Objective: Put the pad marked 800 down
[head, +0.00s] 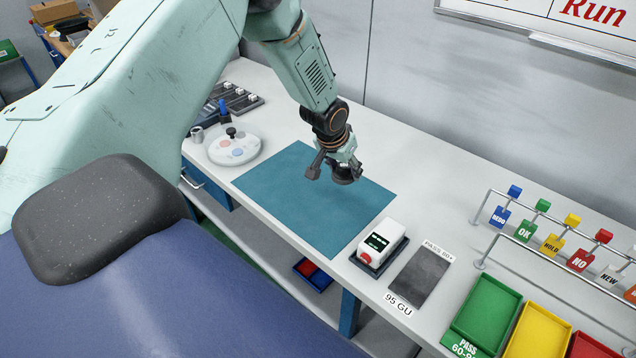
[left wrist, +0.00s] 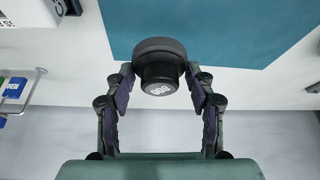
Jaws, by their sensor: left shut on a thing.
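A dark round pad (left wrist: 158,50) with a narrower neck is between the fingers of my left gripper (left wrist: 160,82) in the left wrist view. Its end face carries a white number that reads 800, upside down. In the head view my left gripper (head: 338,162) reaches down over the teal mat (head: 290,205), and the pad (head: 344,178) shows as a dark disc under it. The gripper is shut on the pad. Whether the pad touches the mat or hangs just above it, I cannot tell. My right gripper is not in view.
A white round dish (head: 246,150) with coloured spots stands left of the mat. A white meter (head: 382,240) and a dark panel (head: 420,278) lie to its right. Green (head: 485,310) and yellow (head: 523,335) trays and a tag rail (head: 478,262) are further right. Most of the mat is clear.

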